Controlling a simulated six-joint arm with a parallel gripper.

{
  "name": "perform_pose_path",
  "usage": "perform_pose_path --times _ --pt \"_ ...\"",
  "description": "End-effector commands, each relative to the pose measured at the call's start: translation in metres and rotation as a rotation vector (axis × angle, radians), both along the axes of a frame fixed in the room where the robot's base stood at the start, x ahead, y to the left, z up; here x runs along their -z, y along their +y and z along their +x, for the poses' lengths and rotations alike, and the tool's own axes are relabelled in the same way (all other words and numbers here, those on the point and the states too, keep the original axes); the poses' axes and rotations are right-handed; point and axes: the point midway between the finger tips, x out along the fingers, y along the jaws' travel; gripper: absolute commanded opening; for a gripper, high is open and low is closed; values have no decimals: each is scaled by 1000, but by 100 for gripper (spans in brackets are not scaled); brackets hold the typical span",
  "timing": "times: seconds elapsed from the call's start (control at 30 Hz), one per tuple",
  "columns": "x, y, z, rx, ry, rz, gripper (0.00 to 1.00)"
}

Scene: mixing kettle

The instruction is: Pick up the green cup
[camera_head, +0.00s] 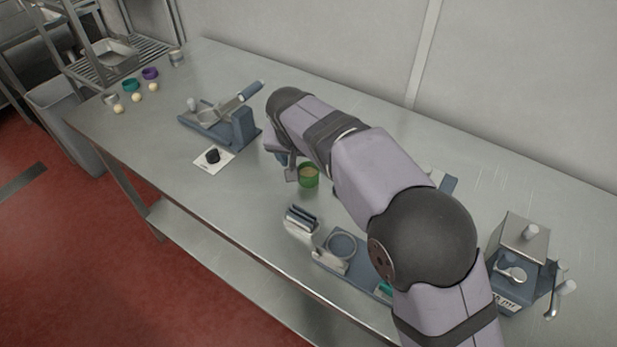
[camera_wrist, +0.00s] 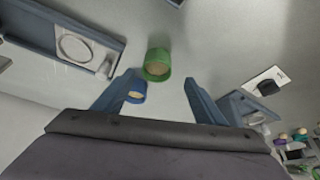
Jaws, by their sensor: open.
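The green cup (camera_head: 308,175) stands on the metal table and holds something tan. In the wrist view the green cup (camera_wrist: 157,70) is just beyond my fingertips, in line with the gap between them. My gripper (camera_wrist: 161,78) is open and empty, and its fingers do not close on anything. In the head view my gripper (camera_head: 287,168) is just left of the green cup, partly hidden by my own arm. A blue cup (camera_wrist: 137,92) shows beside the left finger in the wrist view and is hidden in the head view.
A blue-grey fixture (camera_head: 215,122) and a white card with a black knob (camera_head: 212,157) are to the left. Another fixture with a ring (camera_head: 341,246) is in front. A boxy machine (camera_head: 520,255) stands at right. Small cups (camera_head: 150,74) sit at the far left end.

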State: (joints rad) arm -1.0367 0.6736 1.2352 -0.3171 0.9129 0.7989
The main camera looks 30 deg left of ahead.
Motion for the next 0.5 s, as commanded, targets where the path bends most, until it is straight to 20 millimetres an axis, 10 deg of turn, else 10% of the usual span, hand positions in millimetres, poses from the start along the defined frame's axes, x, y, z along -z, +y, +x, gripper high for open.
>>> perform_pose_path --times 0.5 --pt "27 0 13 1 4 -4 65"
